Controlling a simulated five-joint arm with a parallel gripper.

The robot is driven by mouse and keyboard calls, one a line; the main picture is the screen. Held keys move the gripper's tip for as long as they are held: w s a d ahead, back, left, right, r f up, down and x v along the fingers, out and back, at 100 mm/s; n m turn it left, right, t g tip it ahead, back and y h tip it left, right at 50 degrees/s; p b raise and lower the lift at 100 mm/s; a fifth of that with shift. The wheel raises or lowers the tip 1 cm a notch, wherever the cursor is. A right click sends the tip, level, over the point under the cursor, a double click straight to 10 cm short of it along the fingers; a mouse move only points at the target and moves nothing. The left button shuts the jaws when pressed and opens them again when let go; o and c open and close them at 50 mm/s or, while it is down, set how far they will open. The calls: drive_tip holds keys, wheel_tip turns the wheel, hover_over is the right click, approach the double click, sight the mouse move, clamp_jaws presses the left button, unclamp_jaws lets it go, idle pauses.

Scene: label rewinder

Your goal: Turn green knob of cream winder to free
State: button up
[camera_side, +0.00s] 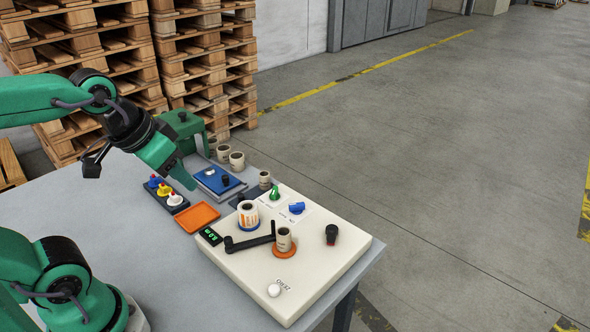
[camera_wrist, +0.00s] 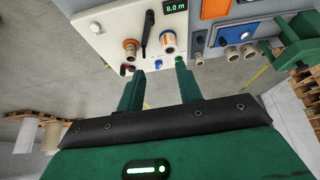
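The cream winder (camera_side: 330,265) lies on the grey table with its controls facing up. Its green knob (camera_side: 274,193) stands on a white label patch near the far edge, beside a blue knob (camera_side: 297,208). In the wrist view the cream winder (camera_wrist: 110,45) is at the top, and the green knob (camera_wrist: 179,60) shows just beyond my right fingertip, partly hidden. My gripper (camera_wrist: 159,70) is open and empty, with its two fingers well apart. In the side view my gripper (camera_side: 188,181) hangs to the left of the winder, apart from the knob.
The winder also carries an orange-and-blue banded roll (camera_side: 248,215), a black crank (camera_side: 250,240), a plain roll (camera_side: 284,240), a black-red knob (camera_side: 331,234) and a white knob (camera_side: 273,290). An orange tray (camera_side: 198,217), a blue-topped unit (camera_side: 219,180) and colored buttons (camera_side: 164,191) stand left.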

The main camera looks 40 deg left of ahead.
drive_tip(key=w+n+g, duration=0.2)
drive_tip(key=w, duration=0.6)
drive_tip(key=n+g, duration=0.3)
drive_tip(key=n, duration=0.2)
hover_over(274, 190)
wheel_tip(274, 190, down, 12)
drive_tip(key=shift+s+f, duration=0.1)
drive_tip(key=shift+f, duration=0.25)
drive_tip(key=shift+f, duration=0.15)
drive_tip(key=shift+f, duration=3.75)
clamp_jaws()
